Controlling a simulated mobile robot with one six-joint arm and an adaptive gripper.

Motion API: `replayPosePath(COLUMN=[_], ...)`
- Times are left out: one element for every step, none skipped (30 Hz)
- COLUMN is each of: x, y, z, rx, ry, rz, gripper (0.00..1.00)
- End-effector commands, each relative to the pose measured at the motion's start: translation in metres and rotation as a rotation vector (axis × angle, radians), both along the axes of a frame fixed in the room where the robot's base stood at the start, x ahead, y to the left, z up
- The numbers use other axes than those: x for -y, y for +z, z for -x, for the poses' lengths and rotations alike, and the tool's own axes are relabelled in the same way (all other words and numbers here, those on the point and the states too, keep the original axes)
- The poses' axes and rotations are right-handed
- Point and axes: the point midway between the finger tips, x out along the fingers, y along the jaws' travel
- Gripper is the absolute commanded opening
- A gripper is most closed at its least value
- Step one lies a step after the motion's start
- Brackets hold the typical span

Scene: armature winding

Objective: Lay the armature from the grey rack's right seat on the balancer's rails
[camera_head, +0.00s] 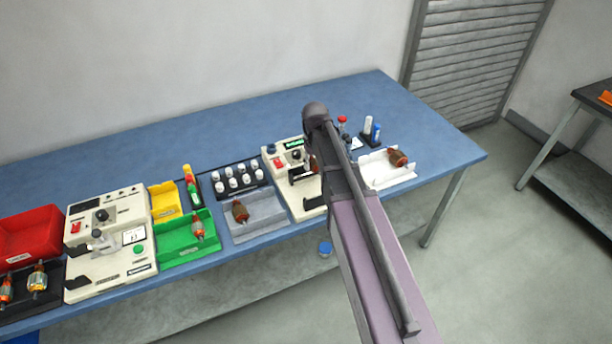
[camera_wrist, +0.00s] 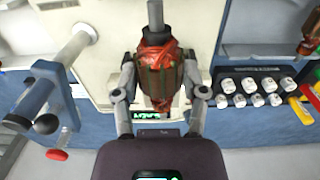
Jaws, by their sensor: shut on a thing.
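My gripper (camera_wrist: 160,78) is shut on an armature (camera_wrist: 157,70), a red-brown wound core with a grey shaft, held between both fingers. In the head view only a sliver of this armature (camera_head: 313,163) shows beside my arm. The cream balancer (camera_head: 309,203) with its dark rails (camera_head: 301,173) is under and beside my gripper, partly hidden by my arm. In the wrist view the balancer's cream body (camera_wrist: 98,75) lies behind the armature; I cannot tell whether the shaft touches the rails. The grey rack (camera_head: 262,226) holds one armature (camera_head: 240,211) at its left; its right side is bare.
Several white-capped bottles (camera_head: 232,183) stand behind the grey rack. A white tray (camera_head: 378,175) with an armature (camera_head: 398,157) is to the right. A green bin (camera_head: 181,238), cream machine (camera_head: 105,240) and red bin (camera_head: 30,238) are left. The blue table's right end is clear.

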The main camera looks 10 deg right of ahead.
Motion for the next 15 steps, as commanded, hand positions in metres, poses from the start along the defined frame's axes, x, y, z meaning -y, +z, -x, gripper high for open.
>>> replayPosePath(x=[0.0028, 0.0040, 0.0050, 0.0055, 0.0058, 0.0059, 0.0059, 0.0058, 0.0058, 0.0057, 0.0057, 0.0057, 0.0057, 0.0057, 0.0055], y=[0.0025, 0.0029, 0.0030, 0.0030, 0.0029, 0.0027, 0.0026, 0.0025, 0.0025, 0.0025, 0.0025, 0.0025, 0.0024, 0.0023, 0.0020], z=[-0.0050, -0.0060, -0.0068, -0.0072, -0.0073, -0.0071, -0.0070, -0.0068, -0.0068, -0.0067, -0.0067, -0.0066, -0.0066, -0.0066, -0.0067], rx=[0.000, 0.000, 0.000, 0.000, 0.000, 0.000, 0.000, 0.000, 0.000, 0.000, 0.000, 0.000, 0.000, 0.000, 0.000], ry=[-0.001, -0.001, -0.001, -0.001, -0.001, 0.000, 0.000, 0.000, 0.000, 0.000, 0.000, 0.000, 0.000, 0.000, 0.000], rz=[0.000, 0.000, 0.000, 0.000, 0.000, 0.000, 0.000, 0.000, 0.000, 0.000, 0.000, 0.000, 0.000, 0.000, 0.000], gripper=[0.00, 0.00, 0.00, 0.00, 0.00, 0.00, 0.00, 0.00, 0.00, 0.00, 0.00, 0.00, 0.00, 0.00, 0.00])
